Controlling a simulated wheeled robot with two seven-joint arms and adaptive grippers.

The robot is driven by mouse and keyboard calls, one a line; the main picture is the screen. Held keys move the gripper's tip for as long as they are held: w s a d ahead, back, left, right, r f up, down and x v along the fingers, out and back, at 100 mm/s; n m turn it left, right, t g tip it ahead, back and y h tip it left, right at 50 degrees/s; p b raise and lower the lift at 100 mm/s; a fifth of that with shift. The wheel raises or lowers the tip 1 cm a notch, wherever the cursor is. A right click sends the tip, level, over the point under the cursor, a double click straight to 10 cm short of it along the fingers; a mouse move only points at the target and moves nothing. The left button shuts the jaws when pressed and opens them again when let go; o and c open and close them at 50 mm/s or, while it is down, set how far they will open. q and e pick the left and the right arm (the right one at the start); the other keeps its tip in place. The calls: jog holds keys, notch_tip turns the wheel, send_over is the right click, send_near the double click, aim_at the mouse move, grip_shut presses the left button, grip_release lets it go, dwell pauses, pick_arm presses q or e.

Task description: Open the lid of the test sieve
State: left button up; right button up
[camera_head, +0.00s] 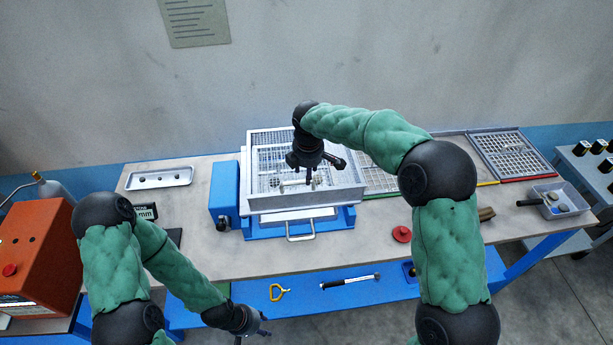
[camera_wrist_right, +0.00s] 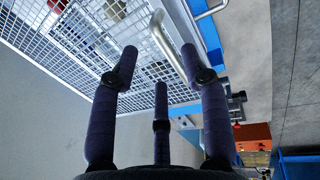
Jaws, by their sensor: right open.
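The test sieve (camera_head: 345,198) is a pale metal frame on a blue base at the middle of the bench. A wire-mesh lid (camera_head: 272,137) covers its top, partly hidden by my right gripper. My right gripper (camera_head: 318,172) hangs over the mesh with its fingers spread. In the right wrist view, the open fingers (camera_wrist_right: 158,52) stand before the mesh (camera_wrist_right: 95,40), and a bent metal handle (camera_wrist_right: 172,45) shows between them. I cannot tell whether they touch it. My left gripper (camera_head: 262,331) is low, in front of the bench edge; its finger opening is unclear.
A blue box (camera_head: 224,190) adjoins the sieve's left side. A metal handle (camera_head: 300,236) juts from its front. Mesh frames (camera_head: 505,150) lie on the right. A white tray (camera_head: 160,178) lies left, and a red knob (camera_head: 401,233) lies front right. The front bench strip is fairly clear.

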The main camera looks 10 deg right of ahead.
jog(key=shift+w+f, duration=0.2)
jog(key=shift+f, duration=0.7)
jog(key=shift+w+f, duration=0.15)
jog(key=shift+f, duration=0.7)
